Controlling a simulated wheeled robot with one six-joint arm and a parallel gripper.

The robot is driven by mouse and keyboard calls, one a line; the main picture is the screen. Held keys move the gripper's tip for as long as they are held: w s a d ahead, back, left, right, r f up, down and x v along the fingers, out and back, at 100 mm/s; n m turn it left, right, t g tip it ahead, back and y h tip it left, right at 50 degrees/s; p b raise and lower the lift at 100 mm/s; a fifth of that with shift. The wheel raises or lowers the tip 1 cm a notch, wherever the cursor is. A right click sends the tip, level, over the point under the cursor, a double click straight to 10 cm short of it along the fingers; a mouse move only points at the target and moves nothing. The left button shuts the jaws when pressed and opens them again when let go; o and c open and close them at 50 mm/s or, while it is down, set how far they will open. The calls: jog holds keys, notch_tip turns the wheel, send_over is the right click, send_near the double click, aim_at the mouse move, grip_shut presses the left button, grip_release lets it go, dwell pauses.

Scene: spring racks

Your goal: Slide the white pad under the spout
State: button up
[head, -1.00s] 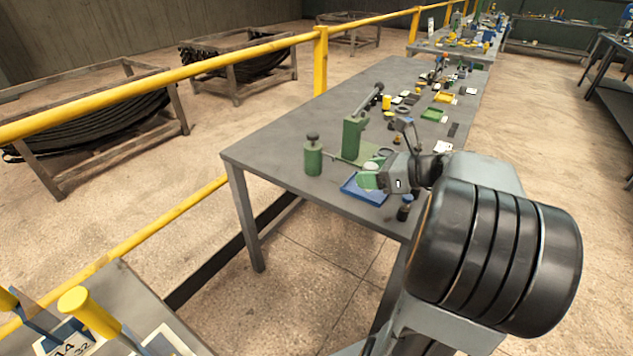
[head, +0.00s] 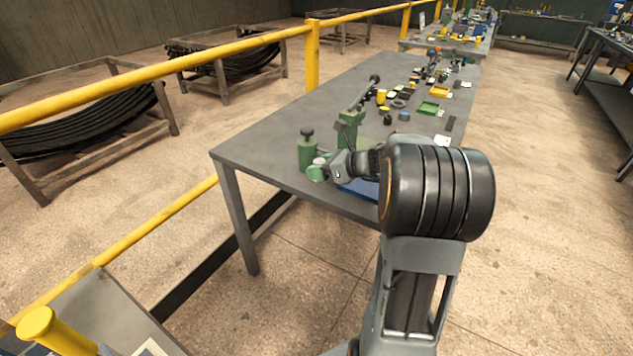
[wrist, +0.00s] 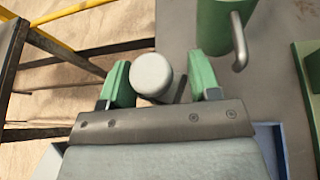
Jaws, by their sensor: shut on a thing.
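The white pad (wrist: 151,74) is a small round piece between the green fingertips of my gripper (wrist: 160,82) in the wrist view. My gripper is shut on it. It sits against the left finger; what lies between it and the right finger is partly dark and unclear. In the head view the pad (head: 320,161) is a small pale spot at my gripper (head: 317,171). The green canister (head: 307,155) stands upright just beyond my gripper. In the wrist view the canister (wrist: 212,22) has a bent grey spout (wrist: 239,45), ahead and to the right of the pad.
A blue tray (head: 357,191) lies below my gripper at the table's near edge. A green press-like stand (head: 348,131) is right of the canister, with a green base (wrist: 308,62) in the wrist view. The grey table (head: 265,133) is bare at left. Several small items lie farther back.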

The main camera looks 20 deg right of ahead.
aim_at(316, 188)
jog(key=shift+w+a+f, duration=0.3)
jog(key=shift+w+f, duration=0.25)
jog(key=shift+f, duration=0.25)
jog(key=shift+w+f+b, duration=0.1)
jog(key=shift+f+b, duration=0.6)
jog(key=shift+f, duration=0.8)
jog(key=shift+f, duration=0.1)
jog(key=o, duration=0.9)
jog(key=shift+o, duration=0.2)
